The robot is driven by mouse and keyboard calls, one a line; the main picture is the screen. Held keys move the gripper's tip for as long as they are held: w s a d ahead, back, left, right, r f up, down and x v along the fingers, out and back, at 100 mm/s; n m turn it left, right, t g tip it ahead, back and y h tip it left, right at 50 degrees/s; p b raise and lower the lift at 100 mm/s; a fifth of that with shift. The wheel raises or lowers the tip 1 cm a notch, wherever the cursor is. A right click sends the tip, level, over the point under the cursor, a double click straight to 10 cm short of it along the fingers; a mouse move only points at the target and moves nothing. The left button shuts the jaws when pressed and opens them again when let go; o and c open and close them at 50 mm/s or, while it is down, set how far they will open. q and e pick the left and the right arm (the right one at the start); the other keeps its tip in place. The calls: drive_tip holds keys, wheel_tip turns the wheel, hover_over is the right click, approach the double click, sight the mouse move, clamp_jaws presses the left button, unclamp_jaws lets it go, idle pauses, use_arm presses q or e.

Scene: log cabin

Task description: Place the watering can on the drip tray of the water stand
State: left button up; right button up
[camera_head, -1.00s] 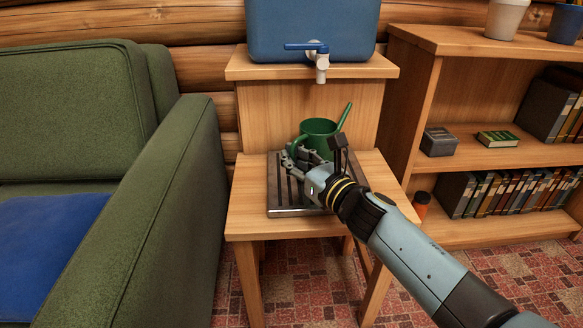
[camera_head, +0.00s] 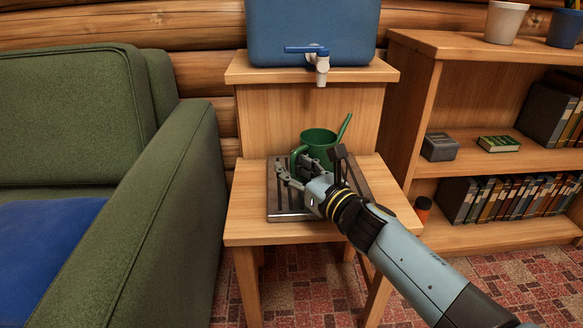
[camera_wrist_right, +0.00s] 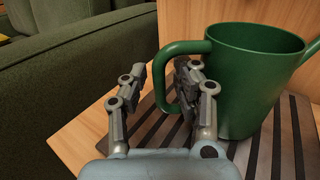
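The green watering can (camera_head: 320,138) stands upright on the dark slatted drip tray (camera_head: 285,205) of the wooden water stand. Its spout points to the right and its handle to the left. The right wrist view shows the can (camera_wrist_right: 245,85) close up, with its base on the tray slats (camera_wrist_right: 285,150). My right gripper (camera_head: 297,166) is at the handle. Its fingers (camera_wrist_right: 160,85) are apart, one on each side of the handle, and the handle shows between them. The forearm hides part of the tray. My left gripper is not in view.
A blue water container (camera_head: 310,30) with a tap (camera_head: 320,62) sits on the upper shelf, above the can. A green sofa (camera_head: 165,200) stands close on the left. A bookshelf (camera_head: 500,160) with books and pots is on the right.

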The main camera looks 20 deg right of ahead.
drive_tip(key=shift+r, duration=0.15)
drive_tip(key=v, duration=0.4)
drive_tip(key=shift+s+d, duration=0.1)
drive_tip(key=shift+s, duration=0.15)
drive_tip(key=v, duration=0.6)
drive_tip(key=shift+s, duration=0.2)
drive_tip(key=shift+s+d, duration=0.15)
drive_tip(key=shift+s, duration=0.4)
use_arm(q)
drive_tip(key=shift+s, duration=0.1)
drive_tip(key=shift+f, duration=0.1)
